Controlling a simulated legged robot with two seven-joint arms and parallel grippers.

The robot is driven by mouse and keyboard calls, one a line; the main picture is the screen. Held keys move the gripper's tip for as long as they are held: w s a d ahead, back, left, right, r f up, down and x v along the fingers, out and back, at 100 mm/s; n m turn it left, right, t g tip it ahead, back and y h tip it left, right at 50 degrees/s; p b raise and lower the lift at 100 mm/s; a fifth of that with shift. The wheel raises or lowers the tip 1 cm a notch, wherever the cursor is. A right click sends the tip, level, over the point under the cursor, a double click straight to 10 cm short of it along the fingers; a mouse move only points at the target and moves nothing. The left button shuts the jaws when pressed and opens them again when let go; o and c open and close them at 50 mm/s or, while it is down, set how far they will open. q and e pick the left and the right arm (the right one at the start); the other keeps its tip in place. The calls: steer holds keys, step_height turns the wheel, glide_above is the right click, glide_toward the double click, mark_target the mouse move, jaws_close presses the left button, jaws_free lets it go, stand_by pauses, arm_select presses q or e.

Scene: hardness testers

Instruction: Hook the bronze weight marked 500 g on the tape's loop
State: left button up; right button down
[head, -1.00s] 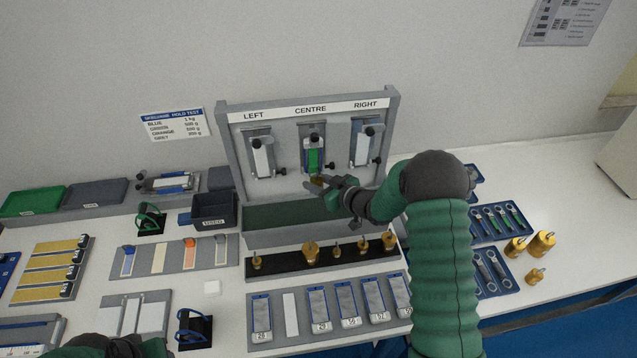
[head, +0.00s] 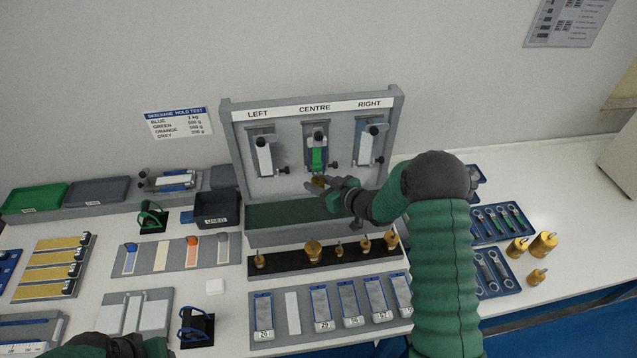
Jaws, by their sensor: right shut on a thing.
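The green tape (head: 318,158) hangs on the panel under the CENTRE label, its lower end just above my right gripper. My right gripper (head: 319,186) is shut on a small bronze weight (head: 318,181) right below the tape. The weight is mostly hidden by the fingers, and its marking cannot be read. I cannot tell whether its hook is in the tape's loop or only close to it. My left gripper is not in view; only part of my left arm shows at the bottom left.
The grey panel (head: 226,140) also has LEFT and RIGHT stations. Several bronze weights stand on a dark rack (head: 286,262) below it. More weights (head: 543,243) stand at the right. A black USED bin (head: 215,208) sits left of the panel. My right arm covers the table's right middle.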

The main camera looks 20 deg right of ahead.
steer(key=shift+d+f, duration=0.15)
steer(key=shift+f, duration=0.1)
steer(key=shift+f+b, duration=0.15)
steer(key=shift+b, duration=0.15)
steer(key=c, duration=0.9)
jaws_free()
steer(key=shift+o, duration=0.2)
steer(key=shift+s, duration=0.1)
